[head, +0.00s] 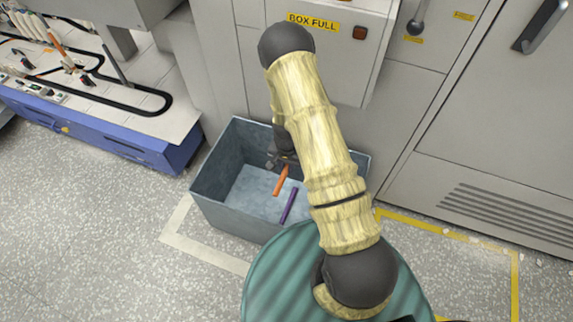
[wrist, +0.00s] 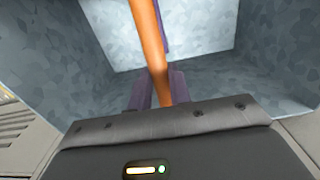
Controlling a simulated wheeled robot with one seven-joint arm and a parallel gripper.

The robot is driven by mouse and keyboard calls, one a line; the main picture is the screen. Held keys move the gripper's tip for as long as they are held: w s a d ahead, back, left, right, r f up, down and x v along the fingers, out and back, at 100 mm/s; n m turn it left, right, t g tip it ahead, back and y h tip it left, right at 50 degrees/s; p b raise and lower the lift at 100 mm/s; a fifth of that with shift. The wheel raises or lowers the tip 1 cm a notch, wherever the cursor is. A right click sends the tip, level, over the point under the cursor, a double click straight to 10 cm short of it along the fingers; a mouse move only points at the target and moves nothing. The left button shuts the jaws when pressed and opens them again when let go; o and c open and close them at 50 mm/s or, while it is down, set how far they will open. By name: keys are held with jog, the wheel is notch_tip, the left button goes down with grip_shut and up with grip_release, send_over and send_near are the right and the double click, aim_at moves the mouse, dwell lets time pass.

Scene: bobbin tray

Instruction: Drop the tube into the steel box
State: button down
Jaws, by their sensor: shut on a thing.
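An orange tube (head: 281,181) is held in my gripper (head: 283,160), over the opening of the steel box (head: 212,205) in the head view. In the wrist view the orange tube (wrist: 147,45) stands out from between the jaws (wrist: 157,88), which are shut on it. The grey walls of the steel box (wrist: 215,30) surround it there. A purple tube (head: 289,205) lies on the box floor, and part of it shows behind the orange tube in the wrist view. My arm hides the right part of the box in the head view.
A blue-edged machine table (head: 150,146) with a black track stands to the left. Grey cabinets with a "BOX FULL" label (head: 313,22) stand behind the box. Yellow floor tape (head: 450,232) lies at the right. Open speckled floor is at the lower left.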

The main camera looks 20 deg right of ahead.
aim_at(287, 167)
jog(key=shift+f, duration=0.55)
jog(key=c, duration=1.2)
grip_release()
jog(key=shift+r, duration=0.1)
notch_tip(287, 167, up, 17)
jog(key=p, duration=0.4)
jog(key=shift+r+p, duration=0.15)
jog(key=shift+p, duration=0.2)
